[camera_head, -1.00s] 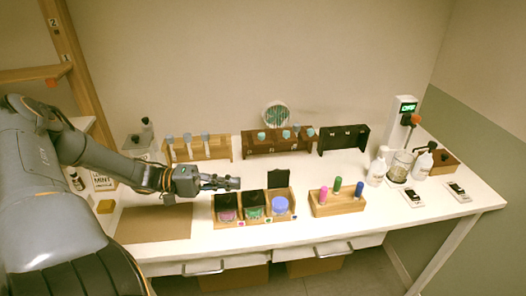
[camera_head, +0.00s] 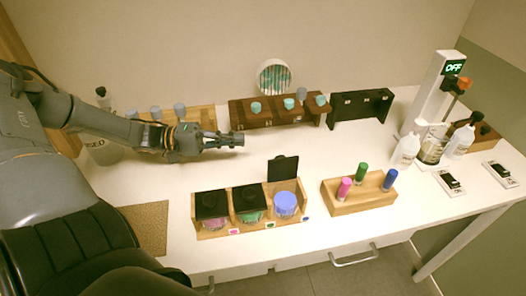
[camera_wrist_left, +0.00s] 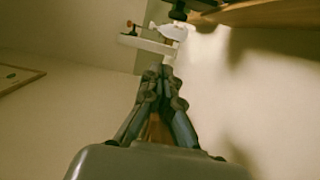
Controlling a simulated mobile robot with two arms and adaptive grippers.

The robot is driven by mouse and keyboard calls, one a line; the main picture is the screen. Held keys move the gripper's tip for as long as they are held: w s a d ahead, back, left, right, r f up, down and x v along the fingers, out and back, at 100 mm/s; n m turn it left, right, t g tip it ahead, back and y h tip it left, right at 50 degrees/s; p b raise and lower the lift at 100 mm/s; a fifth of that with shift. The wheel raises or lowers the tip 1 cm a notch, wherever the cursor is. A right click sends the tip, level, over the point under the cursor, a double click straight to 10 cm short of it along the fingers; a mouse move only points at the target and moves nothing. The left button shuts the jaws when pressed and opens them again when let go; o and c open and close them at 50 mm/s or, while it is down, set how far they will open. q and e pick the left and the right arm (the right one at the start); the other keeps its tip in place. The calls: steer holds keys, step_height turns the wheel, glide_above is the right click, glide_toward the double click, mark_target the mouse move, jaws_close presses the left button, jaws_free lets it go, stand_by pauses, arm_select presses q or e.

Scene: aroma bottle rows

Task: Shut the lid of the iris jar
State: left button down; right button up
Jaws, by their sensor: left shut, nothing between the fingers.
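A wooden holder (camera_head: 262,224) near the table's front edge has three compartments with jars. The left jar (camera_head: 211,211), pinkish, and the middle jar (camera_head: 250,204), green, have black lids down. The right jar (camera_head: 285,206) shows a blue top, and its black lid (camera_head: 283,168) stands raised behind it. No jar name is readable; the right one is the only open one. My left gripper (camera_head: 238,139) is shut and empty, above the table behind the holder and left of the raised lid. In the left wrist view its fingers (camera_wrist_left: 160,75) are together. My right gripper is out of view.
A wooden block (camera_head: 358,193) with pink, green and blue vials stands right of the jars. Wooden racks (camera_head: 280,112) with bottles line the back, beside a dark rack (camera_head: 361,108). White bottles (camera_head: 405,151) and a device reading OFF (camera_head: 447,80) stand right.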

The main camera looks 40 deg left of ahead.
mark_target(281, 165)
arm_select(q)
steer(key=w+d, duration=0.1)
steer(key=d, duration=0.7)
steer(key=shift+w+f, duration=0.15)
steer(key=shift+w, duration=0.2)
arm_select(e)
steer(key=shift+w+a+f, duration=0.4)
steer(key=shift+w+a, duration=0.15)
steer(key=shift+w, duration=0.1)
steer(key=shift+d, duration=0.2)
arm_select(q)
steer(key=shift+s+d+r+m+p, duration=0.15)
steer(key=shift+r+m+p, duration=0.05)
steer(key=shift+m+p, duration=0.1)
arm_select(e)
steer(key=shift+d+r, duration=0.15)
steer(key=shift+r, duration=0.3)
